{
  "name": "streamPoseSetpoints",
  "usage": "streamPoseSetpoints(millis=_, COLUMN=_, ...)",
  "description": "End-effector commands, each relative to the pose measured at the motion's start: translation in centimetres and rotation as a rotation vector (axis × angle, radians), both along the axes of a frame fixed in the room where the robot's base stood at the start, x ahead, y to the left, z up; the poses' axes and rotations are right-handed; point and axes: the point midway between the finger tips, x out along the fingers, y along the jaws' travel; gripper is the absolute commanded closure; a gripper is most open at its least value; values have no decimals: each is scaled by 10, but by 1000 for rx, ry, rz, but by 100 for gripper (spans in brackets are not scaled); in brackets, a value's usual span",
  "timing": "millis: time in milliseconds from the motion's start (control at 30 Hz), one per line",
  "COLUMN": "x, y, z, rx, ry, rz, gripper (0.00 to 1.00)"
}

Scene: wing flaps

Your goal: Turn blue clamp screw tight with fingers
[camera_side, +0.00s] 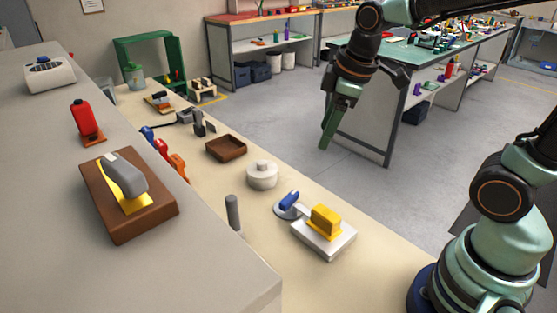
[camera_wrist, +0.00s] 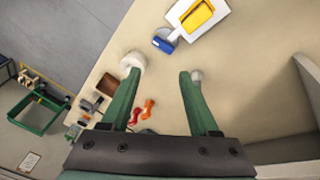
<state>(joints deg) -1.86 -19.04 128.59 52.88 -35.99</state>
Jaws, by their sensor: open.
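The blue clamp screw (camera_side: 289,200) is a short blue piece on a grey round base, beside a yellow block (camera_side: 326,220) on a white plate (camera_side: 323,241). In the wrist view the blue screw (camera_wrist: 163,44) lies beyond and between my fingertips, with the yellow block (camera_wrist: 198,14) past it at upper right. My gripper (camera_side: 327,135) has green fingers pointing down and hangs in the air, well apart from the screw. In the wrist view my gripper (camera_wrist: 160,74) is open, with nothing between its fingers.
A white round lidded pot (camera_side: 262,176) and a brown tray (camera_side: 226,149) stand on the tan bench. A dark grey post (camera_side: 233,212) stands near the screw. The raised grey counter (camera_side: 215,265) edges the bench. Orange pieces (camera_side: 177,167) lie along it.

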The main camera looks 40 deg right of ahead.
Motion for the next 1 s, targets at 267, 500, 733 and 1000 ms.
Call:
streamPoseSetpoints(millis=267, x=47, y=13, z=-46, rx=-130, ry=158, rz=570, gripper=39)
streamPoseSetpoints(millis=500, x=71, y=23, z=-89, rx=-172, ry=247, rz=971, gripper=39)
streamPoseSetpoints(millis=733, x=78, y=25, z=-106, rx=-179, ry=270, rz=1108, gripper=39)
streamPoseSetpoints(millis=1000, x=77, y=25, z=-138, rx=-177, ry=273, rz=1111, gripper=39)
